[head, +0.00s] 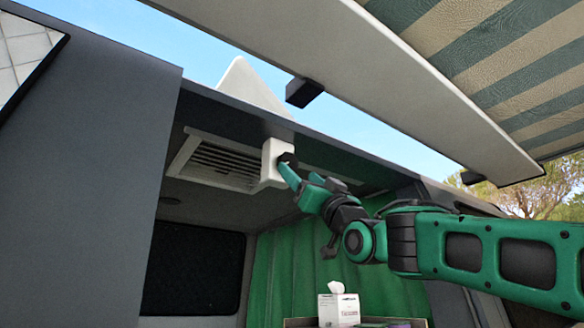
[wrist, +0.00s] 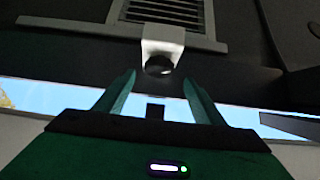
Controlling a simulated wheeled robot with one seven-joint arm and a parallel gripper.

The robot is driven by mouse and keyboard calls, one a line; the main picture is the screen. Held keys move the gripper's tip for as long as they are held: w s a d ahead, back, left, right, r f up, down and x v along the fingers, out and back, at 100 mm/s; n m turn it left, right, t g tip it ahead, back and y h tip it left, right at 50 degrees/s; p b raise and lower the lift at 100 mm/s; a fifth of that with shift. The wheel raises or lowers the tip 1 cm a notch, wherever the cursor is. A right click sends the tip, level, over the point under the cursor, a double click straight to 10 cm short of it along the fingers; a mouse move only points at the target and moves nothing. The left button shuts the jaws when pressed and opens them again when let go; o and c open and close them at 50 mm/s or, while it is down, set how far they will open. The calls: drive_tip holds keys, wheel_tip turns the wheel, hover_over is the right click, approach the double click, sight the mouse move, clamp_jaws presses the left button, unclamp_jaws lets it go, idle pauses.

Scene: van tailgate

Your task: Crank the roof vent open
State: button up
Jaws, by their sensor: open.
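The roof vent (head: 221,163) is a pale frame with dark slats in the van ceiling; it also shows at the top of the wrist view (wrist: 166,12). A white crank housing (head: 270,161) sits at its right end, with a dark round knob (head: 288,159) on it. In the wrist view the housing (wrist: 163,42) and knob (wrist: 159,66) are straight ahead. My gripper (head: 285,168) is at the knob in the head view. In the wrist view its two green fingers (wrist: 158,82) are spread, with the knob just beyond and between their tips. I cannot tell whether they touch it.
An awning (head: 490,60) with a pale rail (head: 400,75) hangs above my arm. The van roof edge (head: 330,150) runs just above my gripper. A green curtain (head: 300,260) hangs below, and a white tissue box (head: 338,308) stands low inside.

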sight(290, 166)
drive_tip(key=shift+x, duration=3.15)
drive_tip(key=c, duration=1)
